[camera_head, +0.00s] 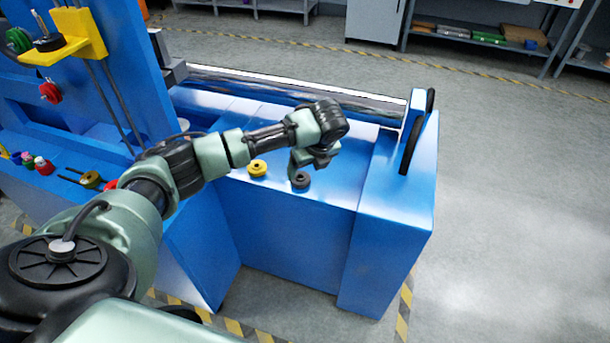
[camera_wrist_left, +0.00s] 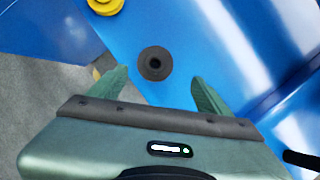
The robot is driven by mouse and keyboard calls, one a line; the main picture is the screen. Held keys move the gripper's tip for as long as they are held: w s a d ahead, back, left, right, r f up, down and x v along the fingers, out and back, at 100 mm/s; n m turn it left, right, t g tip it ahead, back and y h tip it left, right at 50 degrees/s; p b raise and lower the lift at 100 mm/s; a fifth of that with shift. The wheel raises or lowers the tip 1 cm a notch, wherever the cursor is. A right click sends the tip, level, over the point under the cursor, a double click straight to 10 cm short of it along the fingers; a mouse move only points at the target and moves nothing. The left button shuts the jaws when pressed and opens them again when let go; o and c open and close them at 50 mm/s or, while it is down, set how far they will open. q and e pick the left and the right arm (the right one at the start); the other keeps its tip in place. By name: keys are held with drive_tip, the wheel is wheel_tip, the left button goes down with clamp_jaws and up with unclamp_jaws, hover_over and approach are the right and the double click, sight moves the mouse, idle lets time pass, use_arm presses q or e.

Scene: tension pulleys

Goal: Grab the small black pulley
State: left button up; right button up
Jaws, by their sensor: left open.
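The small black pulley (camera_head: 301,180) lies on the blue machine bed near its front edge. In the left wrist view the black pulley (camera_wrist_left: 155,63) shows as a dark disc with a centre hole, just beyond and between my fingertips. My left gripper (camera_head: 297,173) is above the pulley in the head view, pointing down. In the left wrist view my left gripper (camera_wrist_left: 162,82) has its two green fingers spread apart with nothing between them. My right gripper is not in view.
A yellow pulley (camera_head: 257,168) lies left of the black one; it also shows in the left wrist view (camera_wrist_left: 105,5). A steel roller (camera_head: 295,95) runs behind. A blue end block (camera_head: 395,190) stands right. Other small coloured parts (camera_head: 40,165) lie at the left.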

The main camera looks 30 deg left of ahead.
sight(301, 176)
use_arm(q)
drive_tip(key=shift+s+a+f, duration=0.15)
drive_tip(key=shift+a+f, duration=0.35)
drive_tip(key=shift+f, duration=0.25)
drive_tip(key=x, duration=0.4)
drive_tip(key=shift+a+r, duration=0.1)
drive_tip(key=shift+f, duration=0.25)
drive_tip(key=shift+a, duration=0.1)
drive_tip(key=shift+c, duration=0.4)
drive_tip(key=c, duration=1.4)
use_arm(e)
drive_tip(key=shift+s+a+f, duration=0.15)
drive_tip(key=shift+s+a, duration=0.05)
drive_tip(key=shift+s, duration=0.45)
use_arm(q)
drive_tip(key=shift+c, duration=0.2)
